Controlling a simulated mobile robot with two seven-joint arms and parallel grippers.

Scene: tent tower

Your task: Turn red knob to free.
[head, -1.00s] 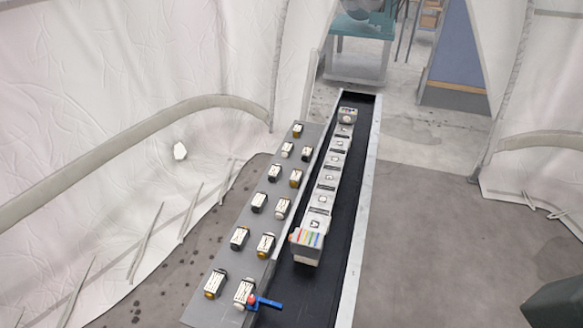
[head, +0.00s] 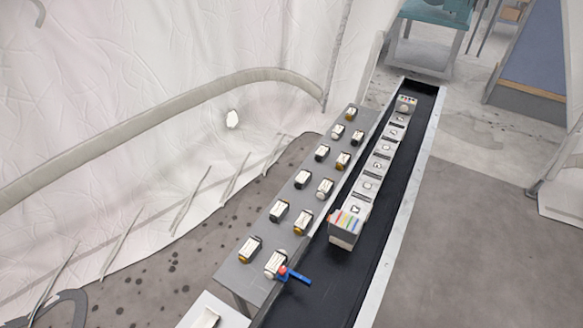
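The red knob (head: 283,270) is small and sits at the near end of the grey panel (head: 249,281), beside a white-labelled block (head: 273,263). A blue lever-like bar (head: 299,278) sticks out from it to the right, over the edge of the dark channel. I cannot read any marking for "free" at this size. Neither of my grippers can be made out in the head view, and nothing is touching the knob.
Several labelled blocks with yellow, white or black ends stand in two rows on the panel. A long black channel (head: 395,222) beside it holds a row of white tiles and a box with coloured strips (head: 345,228).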

